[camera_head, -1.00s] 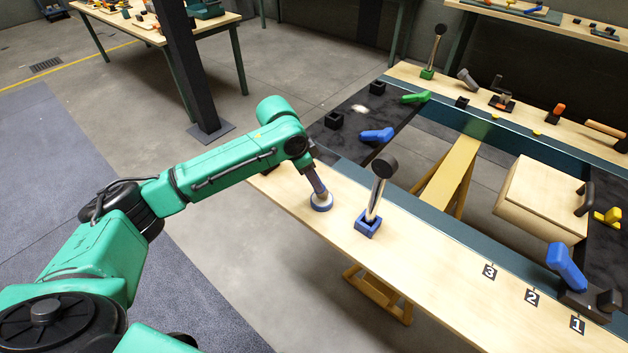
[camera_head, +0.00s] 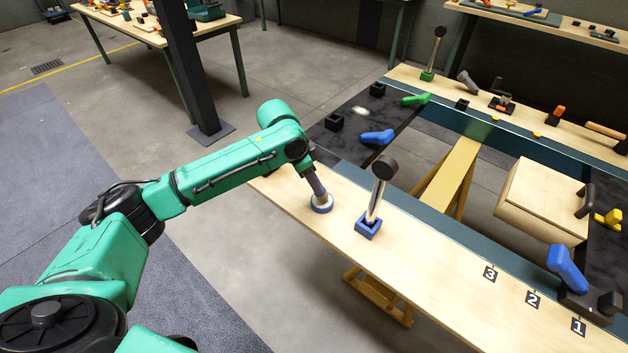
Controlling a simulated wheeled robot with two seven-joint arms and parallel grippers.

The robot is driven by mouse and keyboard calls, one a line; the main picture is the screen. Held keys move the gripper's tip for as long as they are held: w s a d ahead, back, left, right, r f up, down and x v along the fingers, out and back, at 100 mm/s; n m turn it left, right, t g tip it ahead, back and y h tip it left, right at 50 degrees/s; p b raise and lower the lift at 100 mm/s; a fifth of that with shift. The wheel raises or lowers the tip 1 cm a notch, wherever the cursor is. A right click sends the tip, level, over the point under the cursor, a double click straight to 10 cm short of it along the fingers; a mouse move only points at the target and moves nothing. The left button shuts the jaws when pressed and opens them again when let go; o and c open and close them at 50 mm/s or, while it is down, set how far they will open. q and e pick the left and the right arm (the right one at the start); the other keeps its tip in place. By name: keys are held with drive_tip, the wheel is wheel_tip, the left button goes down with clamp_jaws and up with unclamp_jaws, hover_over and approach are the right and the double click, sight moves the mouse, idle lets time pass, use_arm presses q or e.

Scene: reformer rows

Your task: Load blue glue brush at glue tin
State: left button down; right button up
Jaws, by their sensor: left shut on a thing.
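The glue tin (camera_head: 322,208), a low round thing with a blue and white rim, stands on the near pale plank. My left gripper (camera_head: 318,187) points down right over the tin, at the end of my green arm. It is shut on a slim thing, taken to be the blue glue brush, whose lower end meets the tin's opening. The brush is mostly hidden by the gripper, and its bristles and any glue on them cannot be made out. My right gripper is not in view.
A blue block (camera_head: 368,226) with an upright black-knobbed rod stands close right of the tin. A blue angled piece (camera_head: 377,137) lies on the black panel behind. Number cards, including 3 (camera_head: 490,273), lie along the plank to the right. The plank between is clear.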

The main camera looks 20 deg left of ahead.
use_arm(q)
drive_tip(key=shift+f, duration=0.45)
idle(0.3)
idle(1.0)
drive_tip(key=shift+s+f+p, duration=0.15)
drive_tip(key=shift+p, duration=0.3)
idle(0.7)
wheel_tip(320, 180, up, 7)
drive_tip(key=p, duration=0.9)
drive_tip(key=shift+r, duration=0.2)
drive_tip(key=shift+f, duration=0.1)
